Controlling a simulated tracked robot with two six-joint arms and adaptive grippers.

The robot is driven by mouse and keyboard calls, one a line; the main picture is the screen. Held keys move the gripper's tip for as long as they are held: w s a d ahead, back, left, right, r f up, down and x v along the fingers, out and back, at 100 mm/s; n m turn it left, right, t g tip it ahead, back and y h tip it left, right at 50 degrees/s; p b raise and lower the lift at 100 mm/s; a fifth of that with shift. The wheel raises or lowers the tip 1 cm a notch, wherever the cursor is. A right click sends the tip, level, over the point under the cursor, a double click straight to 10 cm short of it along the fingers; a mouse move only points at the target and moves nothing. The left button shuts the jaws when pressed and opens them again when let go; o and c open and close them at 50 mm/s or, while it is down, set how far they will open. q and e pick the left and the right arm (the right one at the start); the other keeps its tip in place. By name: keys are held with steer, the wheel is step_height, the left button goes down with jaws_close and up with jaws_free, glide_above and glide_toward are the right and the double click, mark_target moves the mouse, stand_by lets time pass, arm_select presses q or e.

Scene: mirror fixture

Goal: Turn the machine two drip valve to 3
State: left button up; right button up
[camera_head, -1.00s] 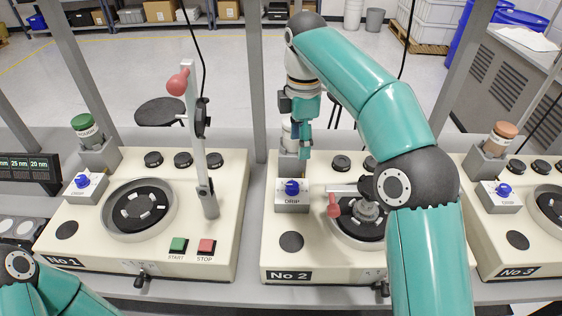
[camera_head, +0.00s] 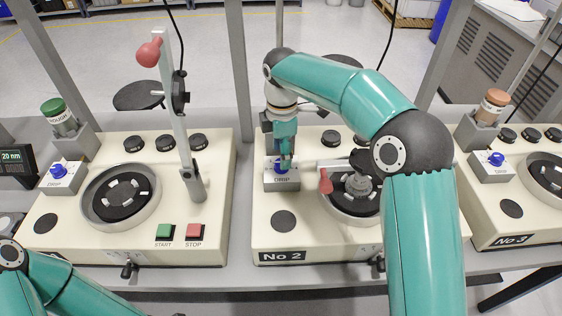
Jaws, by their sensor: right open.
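The machine two drip valve is a blue knob (camera_head: 278,170) on a grey box marked DRIP (camera_head: 282,186), at the back left of the cream machine No 2 (camera_head: 318,240). My right gripper (camera_head: 284,160) reaches down from above, its fingertips at the knob and covering part of it. The gripper is open, with its fingers around or just in front of the knob; I cannot tell if they touch it. The knob's pointer and scale are too small or hidden to read. My left gripper is out of view; only part of its arm shows at the lower left.
Machine No 1 (camera_head: 50,235) stands left with its own blue drip knob (camera_head: 60,168) and an upright red-knobbed lever (camera_head: 170,95). Machine No 3 (camera_head: 475,225) stands right. Machine two's red-ended lever (camera_head: 326,182) lies near the gripper. Grey posts (camera_head: 239,70) rise behind.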

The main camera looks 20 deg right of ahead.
steer(key=shift+f, duration=1.65)
jaws_close()
